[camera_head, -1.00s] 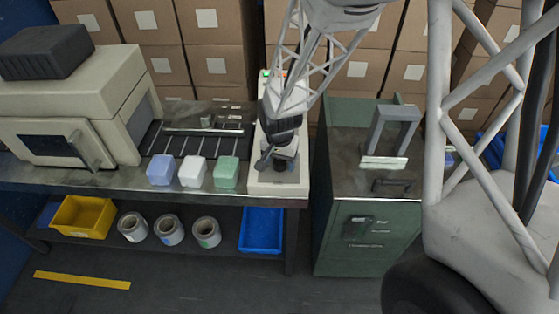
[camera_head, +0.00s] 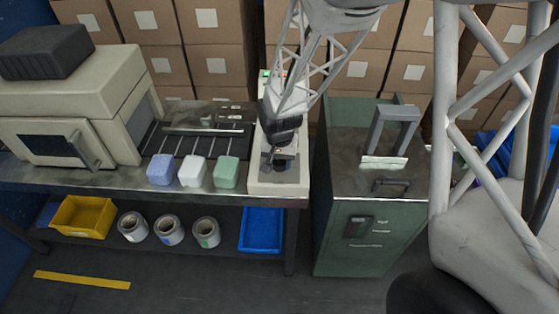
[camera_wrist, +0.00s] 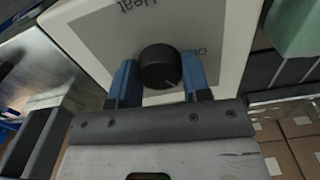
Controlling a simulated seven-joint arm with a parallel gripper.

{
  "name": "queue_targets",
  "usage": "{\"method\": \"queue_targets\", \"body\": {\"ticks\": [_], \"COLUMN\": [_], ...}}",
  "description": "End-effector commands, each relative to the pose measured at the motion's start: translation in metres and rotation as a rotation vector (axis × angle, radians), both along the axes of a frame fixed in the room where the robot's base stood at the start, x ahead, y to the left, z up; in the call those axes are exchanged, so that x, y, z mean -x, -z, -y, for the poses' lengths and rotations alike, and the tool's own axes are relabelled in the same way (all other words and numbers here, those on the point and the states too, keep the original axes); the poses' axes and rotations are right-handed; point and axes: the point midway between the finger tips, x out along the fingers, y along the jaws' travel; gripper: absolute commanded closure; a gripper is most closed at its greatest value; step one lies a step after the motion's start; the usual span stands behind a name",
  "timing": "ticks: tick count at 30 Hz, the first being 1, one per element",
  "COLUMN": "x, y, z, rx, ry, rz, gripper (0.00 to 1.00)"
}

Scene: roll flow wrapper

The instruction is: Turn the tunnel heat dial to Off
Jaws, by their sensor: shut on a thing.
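The tunnel heat dial (camera_wrist: 160,67) is a round black knob on a grey panel with upside-down lettering reading "Heat". Lettering beginning with "O" at its right is partly covered by a finger. A small pointer mark shows near the knob's lower right edge. My gripper (camera_wrist: 159,78) has its two blue fingers on either side of the knob and is shut on it. In the head view, my gripper (camera_head: 283,160) is over the front of the narrow cream control box (camera_head: 278,186), and the dial is hidden beneath it.
Blue, white and green blocks (camera_head: 193,171) stand left of the box on the bench. A cream machine (camera_head: 75,110) is at far left. A green cabinet (camera_head: 372,230) with a grey handle-like frame stands close on the right. Stacked cartons (camera_head: 215,70) line the back.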

Motion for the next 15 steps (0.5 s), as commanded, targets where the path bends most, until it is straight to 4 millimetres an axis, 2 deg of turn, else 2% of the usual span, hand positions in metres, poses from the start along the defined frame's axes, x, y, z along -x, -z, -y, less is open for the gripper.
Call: {"method": "queue_targets", "body": {"ticks": [15], "x": [0.0000], "y": [-0.0006], "z": [0.0000], "rx": [0.000], "ry": [-0.454], "rz": [0.000], "gripper": [0.80]}}
